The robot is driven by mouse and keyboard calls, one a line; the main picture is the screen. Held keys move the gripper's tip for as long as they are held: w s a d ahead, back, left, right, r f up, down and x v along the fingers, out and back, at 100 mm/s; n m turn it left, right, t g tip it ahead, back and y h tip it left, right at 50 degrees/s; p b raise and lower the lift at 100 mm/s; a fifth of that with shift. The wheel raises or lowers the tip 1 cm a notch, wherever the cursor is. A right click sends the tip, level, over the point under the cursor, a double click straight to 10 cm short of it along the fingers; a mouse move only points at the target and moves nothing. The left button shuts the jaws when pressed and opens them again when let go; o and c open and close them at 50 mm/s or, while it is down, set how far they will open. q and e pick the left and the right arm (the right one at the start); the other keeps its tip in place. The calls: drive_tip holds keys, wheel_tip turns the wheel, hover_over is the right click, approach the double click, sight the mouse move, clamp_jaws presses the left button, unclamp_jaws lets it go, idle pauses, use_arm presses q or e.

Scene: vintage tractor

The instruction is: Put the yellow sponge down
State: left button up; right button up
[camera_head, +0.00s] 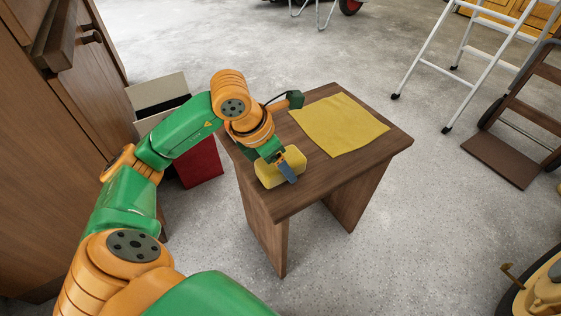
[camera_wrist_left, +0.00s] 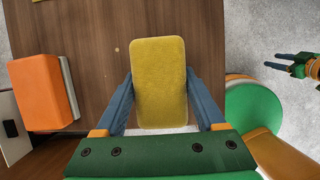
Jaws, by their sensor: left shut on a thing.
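The yellow sponge (camera_head: 280,168) is a rounded block at the near left part of the wooden table (camera_head: 330,178). My left gripper (camera_head: 284,165) is shut on it from above. In the left wrist view the sponge (camera_wrist_left: 159,80) lies between the two blue fingers (camera_wrist_left: 160,105), with the brown tabletop beneath it. It is at or just above the tabletop; I cannot tell whether it touches. My right gripper (camera_wrist_left: 290,65) shows small at the right of the left wrist view, its fingers apart and empty, away from the table.
A yellow cloth (camera_head: 340,124) lies flat on the far part of the table. An orange block (camera_wrist_left: 42,92) shows at the left of the wrist view. A red box (camera_head: 200,163) and an open box (camera_head: 158,92) stand by the cabinet. A white ladder (camera_head: 462,72) stands right.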

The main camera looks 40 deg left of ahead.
use_arm(q)
drive_tip(key=o, duration=1.5)
drive_tip(key=shift+c, duration=0.2)
use_arm(e)
drive_tip(key=shift+r, duration=0.1)
drive_tip(key=shift+w, duration=0.1)
use_arm(q)
drive_tip(key=p+v, duration=0.4)
drive_tip(key=v, duration=0.8)
drive_tip(key=shift+s, duration=0.1)
use_arm(e)
drive_tip(key=s+d+f, duration=0.2)
drive_tip(key=s+f, duration=0.2)
drive_tip(key=s, duration=0.1)
drive_tip(key=shift+f, duration=0.2)
drive_tip(key=shift+g, duration=0.3)
